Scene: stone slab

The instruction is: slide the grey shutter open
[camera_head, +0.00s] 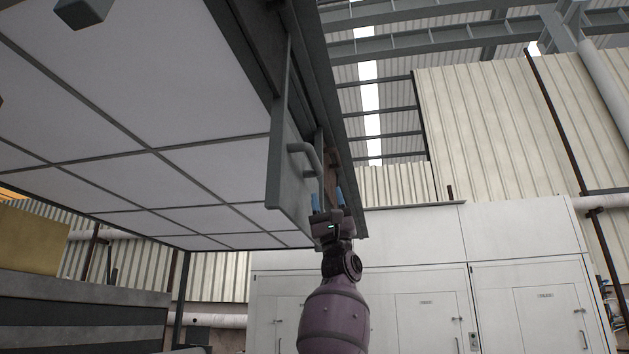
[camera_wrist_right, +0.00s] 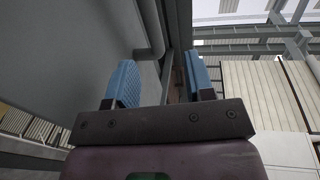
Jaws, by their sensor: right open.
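The grey shutter (camera_head: 290,170) is a flat panel hanging under a dark rail at the upper middle of the head view. A grey bar handle (camera_head: 308,156) sticks out from its face. My right gripper (camera_head: 327,202) is open and empty, pointing up, just below and slightly right of the handle. In the right wrist view the two blue fingers of my right gripper (camera_wrist_right: 161,80) are apart. The shutter (camera_wrist_right: 70,60) fills the left of that view, and the handle (camera_wrist_right: 152,30) shows ahead, near the left finger. My left gripper is not in view.
A white tiled ceiling panel (camera_head: 150,90) hangs at the upper left. White cabinets (camera_head: 420,290) stand behind my right arm. A stack of dark slabs (camera_head: 80,310) with a yellowish block (camera_head: 30,240) sits at the lower left. The space right of the gripper looks free.

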